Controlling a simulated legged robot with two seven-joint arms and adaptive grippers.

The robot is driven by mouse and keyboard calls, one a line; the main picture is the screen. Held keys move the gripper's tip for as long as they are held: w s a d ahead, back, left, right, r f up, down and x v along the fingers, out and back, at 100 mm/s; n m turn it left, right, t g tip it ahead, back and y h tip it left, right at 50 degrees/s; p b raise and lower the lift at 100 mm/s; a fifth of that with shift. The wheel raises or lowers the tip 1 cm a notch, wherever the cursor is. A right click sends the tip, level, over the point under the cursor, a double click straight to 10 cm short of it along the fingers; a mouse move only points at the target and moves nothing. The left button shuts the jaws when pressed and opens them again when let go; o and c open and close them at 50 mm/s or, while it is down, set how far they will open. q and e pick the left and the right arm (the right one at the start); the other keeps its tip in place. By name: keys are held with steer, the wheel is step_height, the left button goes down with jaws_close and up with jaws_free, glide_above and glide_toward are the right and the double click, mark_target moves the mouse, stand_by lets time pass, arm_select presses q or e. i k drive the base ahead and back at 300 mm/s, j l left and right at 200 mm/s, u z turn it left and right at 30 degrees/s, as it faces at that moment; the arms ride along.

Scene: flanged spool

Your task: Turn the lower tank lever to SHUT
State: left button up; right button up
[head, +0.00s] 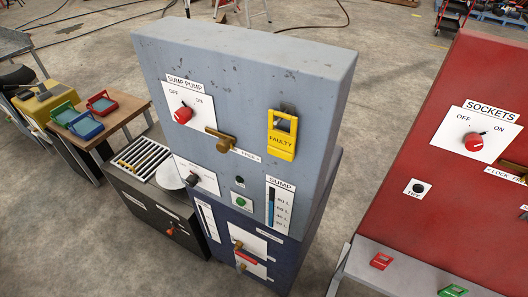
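A dark blue tank (290,262) stands under the grey sump pump cabinet (240,85). Its front has two white plates, one above the other, each with a small brass lever. The upper lever (238,245) is near the tank's middle. The lower lever (243,266) is close to the bottom of the picture. A red strip (246,257) lies between them. The plates' lettering is too small to read, so I cannot tell which position either lever is in. Neither of my grippers is in view.
The grey cabinet has a red OFF/ON knob (183,115), a brass handle (222,141) and a yellow FAULTY tag (282,135). A red sockets cabinet (430,170) stands at right. A dark cabinet (150,205) and a wooden table (128,108) stand left. Bare floor lies between the cabinets.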

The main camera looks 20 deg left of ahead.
mark_target(240, 268)
steer(key=u, duration=1.4)
